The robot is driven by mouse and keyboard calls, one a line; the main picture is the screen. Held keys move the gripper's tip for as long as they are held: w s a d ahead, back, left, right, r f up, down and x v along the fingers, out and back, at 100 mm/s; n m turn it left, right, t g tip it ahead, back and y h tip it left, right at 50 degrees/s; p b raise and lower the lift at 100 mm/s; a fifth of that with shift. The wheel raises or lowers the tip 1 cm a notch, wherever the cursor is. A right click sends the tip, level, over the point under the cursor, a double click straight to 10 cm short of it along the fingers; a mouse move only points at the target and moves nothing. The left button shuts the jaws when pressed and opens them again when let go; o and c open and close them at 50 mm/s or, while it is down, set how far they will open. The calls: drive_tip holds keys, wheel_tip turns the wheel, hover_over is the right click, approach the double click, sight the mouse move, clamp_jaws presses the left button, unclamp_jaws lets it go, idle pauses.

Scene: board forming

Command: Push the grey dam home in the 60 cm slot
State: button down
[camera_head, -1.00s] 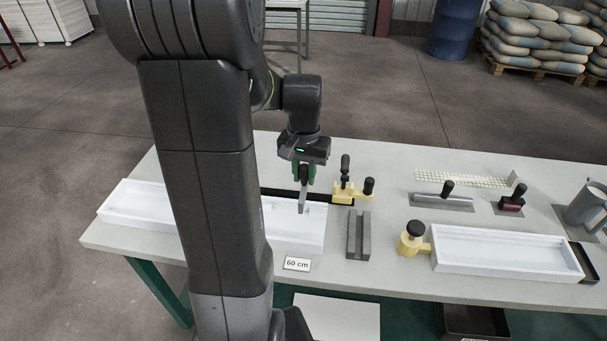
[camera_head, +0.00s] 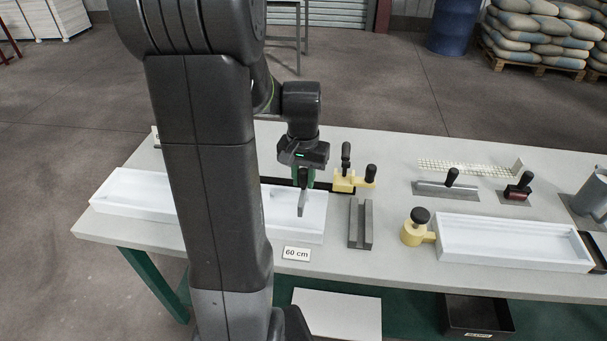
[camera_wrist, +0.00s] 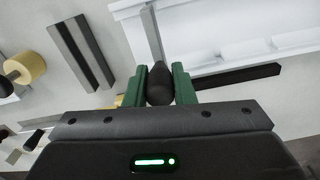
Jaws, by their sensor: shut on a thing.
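The grey dam (camera_head: 302,203) is a thin upright plate over the white mould (camera_head: 311,236), seen nearly edge-on. In the wrist view the dam (camera_wrist: 152,33) runs up from a black knob (camera_wrist: 160,84). My gripper (camera_head: 304,178) is shut on that knob; in the wrist view its green fingers (camera_wrist: 159,88) flank the knob. The 60 cm label (camera_head: 296,254) lies on the table in front of the mould. My arm hides the mould's middle. I cannot tell how deep the dam sits in the slot.
A grey grooved bar (camera_head: 360,224) lies right of the mould. A yellow clamp (camera_head: 345,184) stands behind it. A second white mould (camera_head: 512,259) with a yellow black-knobbed piece (camera_head: 413,234) is at right. Trowels (camera_head: 447,190) lie behind. A dark bar (camera_wrist: 235,76) runs along the mould.

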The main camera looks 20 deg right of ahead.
sight(303, 188)
drive_tip(key=shift+f+b, duration=1.1)
drive_tip(key=shift+f, duration=0.8)
drive_tip(key=shift+f+b, duration=1.2)
drive_tip(key=shift+f, duration=0.55)
drive_tip(key=c, duration=1.1)
unclamp_jaws()
drive_tip(key=shift+c, duration=0.2)
drive_tip(key=shift+r, duration=0.1)
wheel_tip(303, 188, up, 14)
drive_tip(key=shift+f, duration=0.15)
wheel_tip(303, 188, down, 13)
drive_tip(key=shift+r+p, duration=0.1)
drive_tip(key=shift+p, duration=0.3)
drive_tip(key=shift+f, duration=0.2)
